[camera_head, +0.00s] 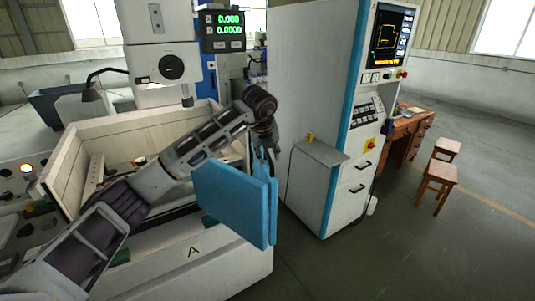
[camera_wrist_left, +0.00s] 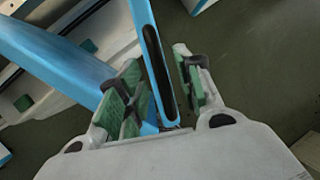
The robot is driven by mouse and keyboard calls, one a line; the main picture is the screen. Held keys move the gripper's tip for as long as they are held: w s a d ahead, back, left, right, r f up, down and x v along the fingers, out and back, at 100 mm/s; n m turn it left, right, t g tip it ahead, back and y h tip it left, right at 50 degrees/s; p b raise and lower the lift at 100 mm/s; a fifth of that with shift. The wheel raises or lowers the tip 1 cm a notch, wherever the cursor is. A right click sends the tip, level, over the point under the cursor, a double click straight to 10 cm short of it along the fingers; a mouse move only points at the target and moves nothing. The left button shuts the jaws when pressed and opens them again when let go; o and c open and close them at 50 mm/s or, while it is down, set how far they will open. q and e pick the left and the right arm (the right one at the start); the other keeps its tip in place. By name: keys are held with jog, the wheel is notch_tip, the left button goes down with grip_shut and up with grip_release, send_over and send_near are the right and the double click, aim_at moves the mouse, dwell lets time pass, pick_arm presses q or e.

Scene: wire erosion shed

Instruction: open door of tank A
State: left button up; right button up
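The door of tank A is a blue panel (camera_head: 230,200) at the front right corner of the white tank (camera_head: 70,165), which carries the label A (camera_head: 194,251). The door stands angled out from the tank. My left gripper (camera_head: 264,150) is at the door's upper right edge. In the left wrist view, my left gripper's green-padded fingers (camera_wrist_left: 160,90) stand on either side of a blue bar with a dark slot (camera_wrist_left: 152,50). A narrow gap shows beside the right finger, so it looks open around the bar. My right gripper is not in view.
A white control cabinet with a blue edge (camera_head: 335,195) stands close to the right of the door. The floor in front (camera_head: 360,265) is clear.

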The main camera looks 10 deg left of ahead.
pick_arm(q)
jog(key=v, duration=1.1)
jog(key=shift+r, duration=0.35)
jog(key=shift+s+a, duration=0.1)
jog(key=shift+s, duration=0.05)
